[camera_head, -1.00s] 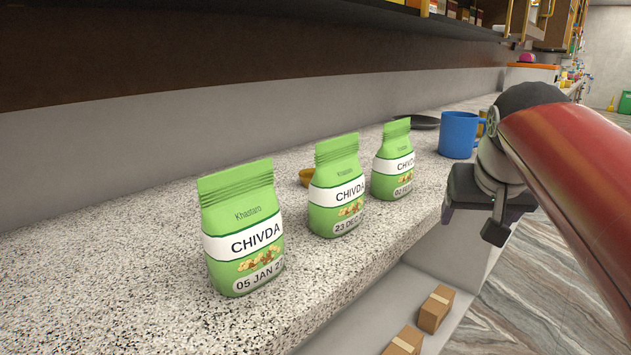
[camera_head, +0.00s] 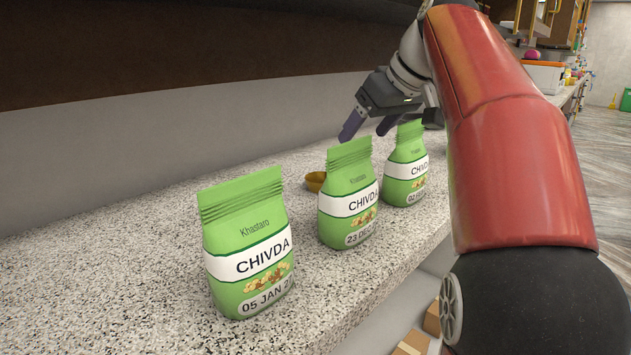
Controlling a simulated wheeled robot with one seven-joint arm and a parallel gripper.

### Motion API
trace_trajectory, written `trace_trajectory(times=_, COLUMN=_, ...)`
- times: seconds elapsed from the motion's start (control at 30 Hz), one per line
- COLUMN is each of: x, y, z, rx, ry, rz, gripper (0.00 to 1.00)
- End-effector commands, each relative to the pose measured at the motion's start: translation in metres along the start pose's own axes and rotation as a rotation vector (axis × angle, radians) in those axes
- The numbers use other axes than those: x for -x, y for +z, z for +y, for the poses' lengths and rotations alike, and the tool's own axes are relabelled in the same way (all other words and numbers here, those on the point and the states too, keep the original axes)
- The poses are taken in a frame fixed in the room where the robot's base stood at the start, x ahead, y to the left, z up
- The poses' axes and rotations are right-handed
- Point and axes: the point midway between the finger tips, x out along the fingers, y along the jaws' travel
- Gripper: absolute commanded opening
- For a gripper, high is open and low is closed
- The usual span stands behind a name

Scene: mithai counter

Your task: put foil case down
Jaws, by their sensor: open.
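A small golden cup, which looks like the foil case (camera_head: 315,181), sits on the speckled counter (camera_head: 150,270). It is just left of and behind the middle green CHIVDA packet (camera_head: 349,205), which hides part of it. My gripper (camera_head: 369,127) is above the counter, up and to the right of the case, with its purple fingers spread apart and pointing down-left. I see nothing held between the fingers. The gripper is apart from the case and appears behind the tops of the packets.
Another CHIVDA packet stands nearest at left (camera_head: 249,245) and one at right (camera_head: 406,170). All stand upright in a row along the front of the counter. A grey wall (camera_head: 180,130) runs behind. Cardboard boxes (camera_head: 412,343) are below. My arm hides the counter's far right part.

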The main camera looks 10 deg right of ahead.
Motion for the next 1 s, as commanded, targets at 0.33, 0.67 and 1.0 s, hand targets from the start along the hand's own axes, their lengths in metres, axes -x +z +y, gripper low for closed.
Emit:
trace_trajectory(times=0.33, x=-0.032, y=0.006, z=-0.052, rx=0.150, ry=-0.085, rz=-0.141, gripper=0.74)
trace_trajectory(times=0.67, x=-0.074, y=0.018, z=-0.059, rx=0.148, ry=-0.085, rz=-0.140, gripper=0.74)
trace_trajectory(times=1.0, x=-0.090, y=0.019, z=-0.059, rx=0.146, ry=-0.081, rz=-0.137, gripper=0.74)
